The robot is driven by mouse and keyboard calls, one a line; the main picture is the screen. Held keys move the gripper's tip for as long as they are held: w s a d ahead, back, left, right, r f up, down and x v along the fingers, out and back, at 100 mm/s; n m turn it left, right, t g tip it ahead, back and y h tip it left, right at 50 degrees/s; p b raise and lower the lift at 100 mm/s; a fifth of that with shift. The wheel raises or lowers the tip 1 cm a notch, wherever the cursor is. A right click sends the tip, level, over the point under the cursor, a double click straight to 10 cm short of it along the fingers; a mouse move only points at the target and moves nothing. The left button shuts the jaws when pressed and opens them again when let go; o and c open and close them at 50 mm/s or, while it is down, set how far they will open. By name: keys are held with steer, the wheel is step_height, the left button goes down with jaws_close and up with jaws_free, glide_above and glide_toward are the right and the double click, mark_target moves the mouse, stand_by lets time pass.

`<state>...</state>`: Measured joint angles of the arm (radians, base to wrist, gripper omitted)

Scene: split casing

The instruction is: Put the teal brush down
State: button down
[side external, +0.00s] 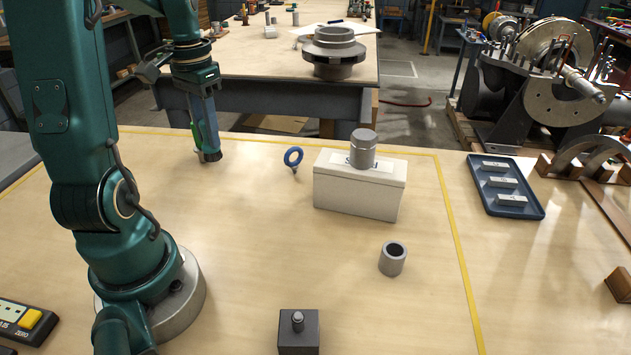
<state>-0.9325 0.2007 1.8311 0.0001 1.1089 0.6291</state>
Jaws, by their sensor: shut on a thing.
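My gripper (199,98) is at the back left of the work table and points down. It is shut on the teal brush (211,130), which hangs below it, close to upright with a slight tilt. The brush's dark lower end (209,156) is at or just above the table top (250,235); I cannot tell whether it touches. The fingers are small and partly merge with the brush in this view.
Further right is a white box (357,192) with a grey cylinder (363,148) on top. A hollow grey sleeve (392,260), a dark block (298,335) and a blue tray (505,207) stand apart. The table's middle is clear.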

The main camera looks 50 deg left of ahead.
steer(key=shift+r, duration=0.9)
steer(key=w+d+r+m, duration=0.2)
steer(key=w+d+m, duration=0.8)
steer(key=d, duration=0.4)
steer(key=s+d+m, duration=0.1)
steer(key=d+m, duration=0.6)
steer(key=d, duration=0.9)
steer(key=shift+s+d+f, duration=0.55)
steer(key=shift+d+f, duration=1.4)
steer(key=shift+d, duration=0.1)
steer(key=shift+s+d+f, duration=0.6)
steer(key=shift+d+f, duration=1.4)
steer(key=shift+d, duration=0.1)
steer(key=shift+s+d+f, duration=0.55)
steer(key=shift+d+f, duration=1.4)
steer(key=shift+d, duration=0.1)
steer(key=shift+f, duration=0.15)
steer(key=c, duration=0.7)
jaws_free()
steer(key=shift+o, duration=0.2)
